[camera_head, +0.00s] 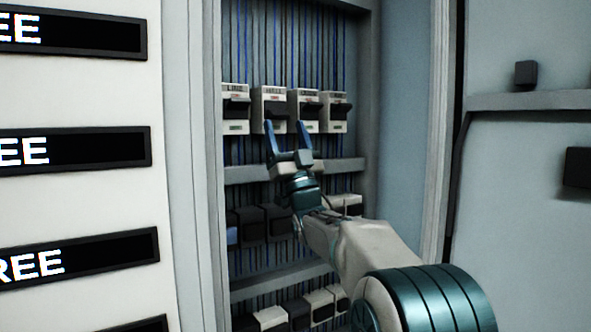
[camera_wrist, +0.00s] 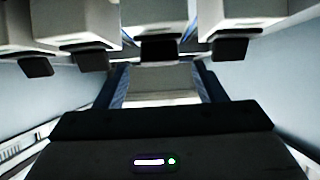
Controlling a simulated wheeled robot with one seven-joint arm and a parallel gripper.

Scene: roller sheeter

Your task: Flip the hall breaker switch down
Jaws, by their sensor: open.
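The hall breaker (camera_head: 271,109) is a pale block with a black lever, second from left in a row of breakers in the cabinet. Its lever sticks forward. My gripper (camera_head: 286,125) is open and empty, its two blue fingers pointing up just below the hall breaker and the one to its right. A gap from the breakers cannot be judged in the head view. The wrist view shows the fingers (camera_wrist: 162,85) apart, with one black lever (camera_wrist: 160,48) beyond and between them. I cannot tell from that view which breaker it belongs to.
The line breaker (camera_head: 236,108) stands left of the hall breaker, with two more (camera_head: 305,110) to its right. A grey rail (camera_head: 245,174) crosses the cabinet below the row, with more dark and pale blocks under it. Cabinet walls enclose both sides.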

